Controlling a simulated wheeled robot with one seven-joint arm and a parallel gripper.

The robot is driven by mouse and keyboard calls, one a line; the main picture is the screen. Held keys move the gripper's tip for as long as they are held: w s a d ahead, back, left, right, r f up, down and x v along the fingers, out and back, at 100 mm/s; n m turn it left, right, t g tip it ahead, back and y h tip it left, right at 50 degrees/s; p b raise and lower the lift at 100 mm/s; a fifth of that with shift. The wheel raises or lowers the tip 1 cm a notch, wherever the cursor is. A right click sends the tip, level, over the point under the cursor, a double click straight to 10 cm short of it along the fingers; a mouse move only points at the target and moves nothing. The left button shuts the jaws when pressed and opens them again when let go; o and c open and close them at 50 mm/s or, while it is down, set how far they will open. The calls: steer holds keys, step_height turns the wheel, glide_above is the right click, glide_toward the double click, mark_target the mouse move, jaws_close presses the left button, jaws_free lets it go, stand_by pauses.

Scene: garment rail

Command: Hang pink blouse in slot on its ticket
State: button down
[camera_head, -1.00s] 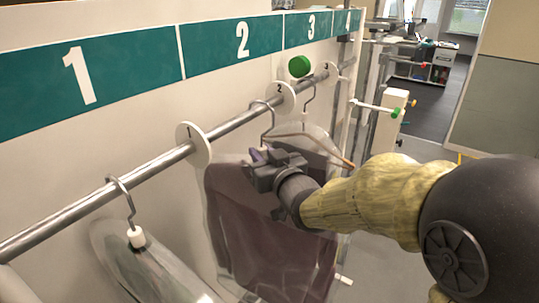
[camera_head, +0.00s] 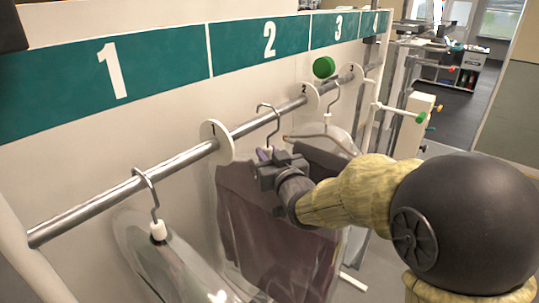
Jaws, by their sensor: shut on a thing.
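My gripper (camera_head: 266,163) is shut on the neck of a hanger (camera_head: 269,124) that carries a dusky mauve-pink garment (camera_head: 270,225) in a clear cover. The garment hangs below and partly behind my gripper and arm. The hanger's hook is at the rail (camera_head: 185,158), between the round dividers 1 (camera_head: 217,141) and 2 (camera_head: 310,98). I cannot tell whether the hook rests on the rail. No readable ticket shows on the garment.
A clear-covered garment on a hanger (camera_head: 157,230) hangs left of divider 1. Another covered garment on a hanger (camera_head: 328,118) hangs between dividers 2 and 3 (camera_head: 354,72). A green knob (camera_head: 324,67) is above the rail. Numbered teal panels (camera_head: 112,70) run along the wall behind.

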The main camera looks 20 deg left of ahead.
steer(key=shift+f, duration=0.25)
steer(key=c, duration=1.2)
jaws_free()
steer(key=shift+o, duration=0.2)
steer(key=shift+s, duration=0.1)
steer(key=b+v, duration=0.6)
steer(key=v, duration=1.1)
steer(key=shift+d, duration=0.1)
